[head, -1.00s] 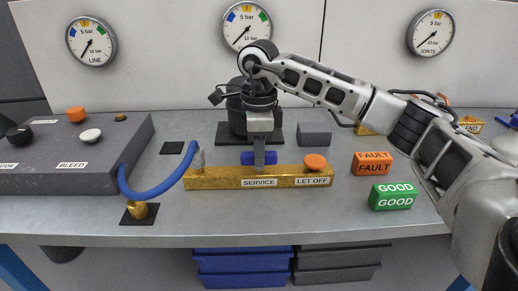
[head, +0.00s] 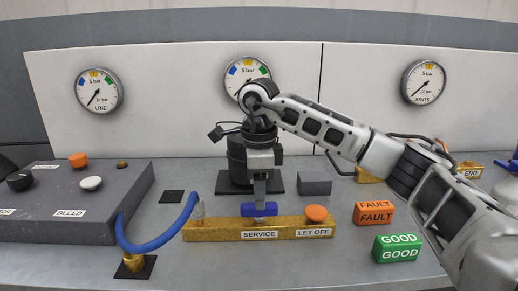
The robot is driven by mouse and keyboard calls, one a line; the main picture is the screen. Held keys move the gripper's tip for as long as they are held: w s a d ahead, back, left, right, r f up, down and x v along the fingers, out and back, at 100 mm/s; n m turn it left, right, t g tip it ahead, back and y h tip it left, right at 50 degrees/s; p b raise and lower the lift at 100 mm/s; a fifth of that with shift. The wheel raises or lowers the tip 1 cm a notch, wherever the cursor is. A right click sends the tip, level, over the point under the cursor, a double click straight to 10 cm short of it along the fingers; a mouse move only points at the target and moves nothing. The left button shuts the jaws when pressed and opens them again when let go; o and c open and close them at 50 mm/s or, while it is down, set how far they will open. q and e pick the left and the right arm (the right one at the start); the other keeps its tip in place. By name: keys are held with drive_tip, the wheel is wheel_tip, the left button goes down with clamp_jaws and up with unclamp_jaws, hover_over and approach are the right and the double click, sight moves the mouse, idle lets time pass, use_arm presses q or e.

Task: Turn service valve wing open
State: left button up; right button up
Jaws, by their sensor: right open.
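The service valve wing (head: 259,209) is a blue bar lying crosswise on the brass manifold (head: 215,230), above the SERVICE label (head: 259,234). My right gripper (head: 260,203) points straight down with its fingertips at the wing. Its jaws are open, and I see them edge-on, so whether they touch the wing is hidden. The blue wing shows on both sides of the fingers. My left gripper is out of view.
An orange LET OFF knob (head: 316,213) sits right of the wing. A blue hose (head: 163,246) runs from the manifold's left end. FAULT (head: 374,213) and GOOD (head: 397,248) blocks stand right. A grey block (head: 314,184) and dark cylinder (head: 237,160) are behind.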

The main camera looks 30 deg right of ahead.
use_arm(q)
drive_tip(key=p, duration=0.2)
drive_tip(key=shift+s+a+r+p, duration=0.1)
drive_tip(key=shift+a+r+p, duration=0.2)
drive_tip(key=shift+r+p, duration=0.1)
use_arm(e)
wheel_tip(320, 180, up, 13)
